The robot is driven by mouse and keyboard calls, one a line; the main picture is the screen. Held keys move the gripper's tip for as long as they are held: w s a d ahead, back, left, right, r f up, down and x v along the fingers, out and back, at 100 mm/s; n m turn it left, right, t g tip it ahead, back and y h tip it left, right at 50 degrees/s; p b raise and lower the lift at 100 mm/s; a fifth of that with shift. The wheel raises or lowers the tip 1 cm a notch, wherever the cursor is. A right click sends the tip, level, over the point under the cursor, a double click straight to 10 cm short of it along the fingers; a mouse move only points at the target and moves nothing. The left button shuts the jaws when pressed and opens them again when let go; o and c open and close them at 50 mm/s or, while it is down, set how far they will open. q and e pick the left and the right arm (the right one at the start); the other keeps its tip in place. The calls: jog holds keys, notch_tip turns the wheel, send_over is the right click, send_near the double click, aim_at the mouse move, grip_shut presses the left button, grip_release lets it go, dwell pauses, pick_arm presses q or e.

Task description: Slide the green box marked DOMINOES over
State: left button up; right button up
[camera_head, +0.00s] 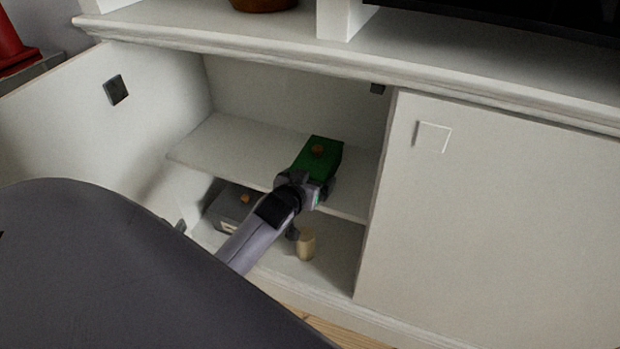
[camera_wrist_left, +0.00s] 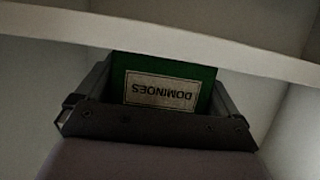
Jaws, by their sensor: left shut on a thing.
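The green box marked DOMINOES (camera_head: 322,148) lies on the middle shelf (camera_head: 240,150) inside an open white cabinet, towards the right side of the compartment. My left gripper (camera_head: 312,181) reaches in from the front and is shut on the near end of the box. In the left wrist view the box (camera_wrist_left: 165,66) stands between the two fingers, with its pale label upside down. My right gripper is in neither view.
A grey box (camera_head: 232,208) and a small tan object (camera_head: 305,244) are on the lower level below the shelf. An open cabinet door (camera_head: 60,115) stands at the left, a closed door (camera_head: 490,220) at the right. The shelf left of the green box is clear.

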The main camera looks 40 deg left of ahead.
pick_arm(q)
jog(key=o, duration=0.7)
jog(key=shift+s+d+r, duration=0.1)
jog(key=shift+s+r, duration=0.1)
jog(key=shift+s, duration=0.05)
jog(key=p+v, duration=0.3)
jog(key=v, duration=0.3)
jog(key=shift+s, duration=0.25)
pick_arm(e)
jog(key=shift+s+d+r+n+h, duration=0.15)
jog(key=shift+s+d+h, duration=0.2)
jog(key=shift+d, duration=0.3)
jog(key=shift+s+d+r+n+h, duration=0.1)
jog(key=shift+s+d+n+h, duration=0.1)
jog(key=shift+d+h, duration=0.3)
